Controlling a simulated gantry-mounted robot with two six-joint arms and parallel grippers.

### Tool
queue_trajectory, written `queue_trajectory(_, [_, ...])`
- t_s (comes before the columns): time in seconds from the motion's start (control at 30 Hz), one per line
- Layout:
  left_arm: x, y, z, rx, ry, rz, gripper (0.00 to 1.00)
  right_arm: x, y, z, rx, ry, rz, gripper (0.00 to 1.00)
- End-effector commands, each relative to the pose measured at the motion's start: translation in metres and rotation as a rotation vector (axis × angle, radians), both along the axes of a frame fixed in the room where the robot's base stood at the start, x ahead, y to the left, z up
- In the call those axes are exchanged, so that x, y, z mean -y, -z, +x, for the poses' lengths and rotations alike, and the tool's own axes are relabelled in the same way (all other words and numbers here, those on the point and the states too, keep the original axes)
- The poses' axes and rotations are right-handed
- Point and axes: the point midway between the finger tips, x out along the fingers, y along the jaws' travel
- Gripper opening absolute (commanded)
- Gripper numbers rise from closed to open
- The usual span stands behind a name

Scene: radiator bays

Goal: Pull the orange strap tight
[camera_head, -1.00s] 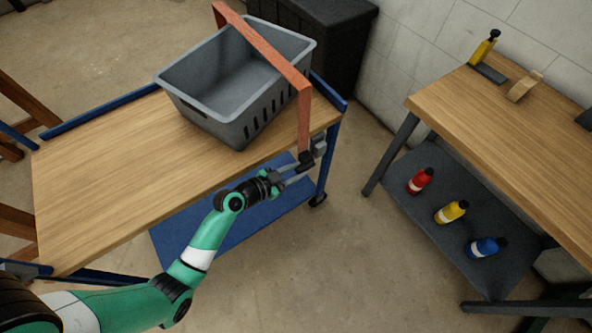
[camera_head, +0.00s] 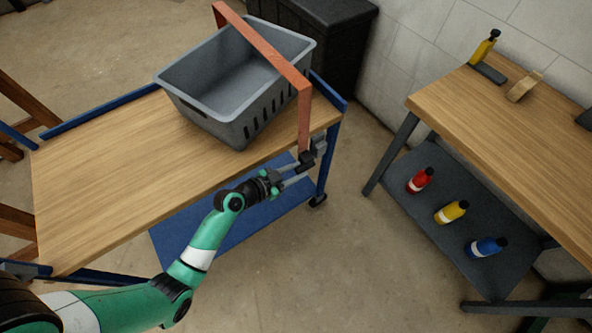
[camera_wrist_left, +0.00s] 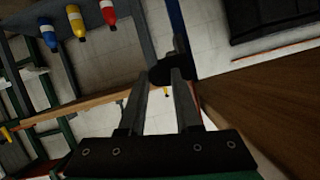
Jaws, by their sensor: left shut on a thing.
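The orange strap (camera_head: 272,50) runs over the open grey crate (camera_head: 215,118) and down past the cart's right edge. Its lower end meets a dark piece (camera_head: 306,160) beside a grey buckle-like part (camera_head: 318,146) at the cart's side. My left gripper (camera_head: 298,172) is at this lower end, shut on the dark piece. In the left wrist view the dark piece (camera_wrist_left: 168,70) sits at the tips of the left fingers (camera_wrist_left: 165,85). Whether the strap is slack there is too small to tell. My right gripper is not in view.
The crate stands on the wooden top of a blue cart (camera_head: 110,155). A workbench (camera_head: 510,125) stands at the right, with red (camera_head: 420,181), yellow (camera_head: 451,212) and blue (camera_head: 487,247) bottles on its lower shelf. Floor between them is clear. A black bin (camera_head: 325,40) stands behind.

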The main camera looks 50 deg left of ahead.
Motion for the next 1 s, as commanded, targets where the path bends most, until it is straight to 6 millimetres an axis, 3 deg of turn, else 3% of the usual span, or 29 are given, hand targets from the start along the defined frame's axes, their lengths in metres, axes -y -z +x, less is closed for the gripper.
queue_trajectory(0.3, [0.0, 0.044, 0.0, 0.0, 0.001, 0.0, 0.0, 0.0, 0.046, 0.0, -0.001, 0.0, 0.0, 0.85])
queue_trajectory(0.63, [0.0, 0.046, -0.001, -0.01, 0.002, 0.0, 0.0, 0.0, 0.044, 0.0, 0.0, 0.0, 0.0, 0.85])
queue_trajectory(0.67, [0.0, 0.046, -0.002, -0.01, 0.002, -0.002, 0.38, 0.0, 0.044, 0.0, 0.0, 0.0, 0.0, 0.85])
queue_trajectory(0.8, [0.0, 0.045, -0.001, -0.007, 0.002, -0.001, 0.62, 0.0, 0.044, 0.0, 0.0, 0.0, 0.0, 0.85])
queue_trajectory(1.0, [0.0, 0.043, 0.0, -0.003, 0.002, -0.001, 0.62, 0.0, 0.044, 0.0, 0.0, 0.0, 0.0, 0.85])
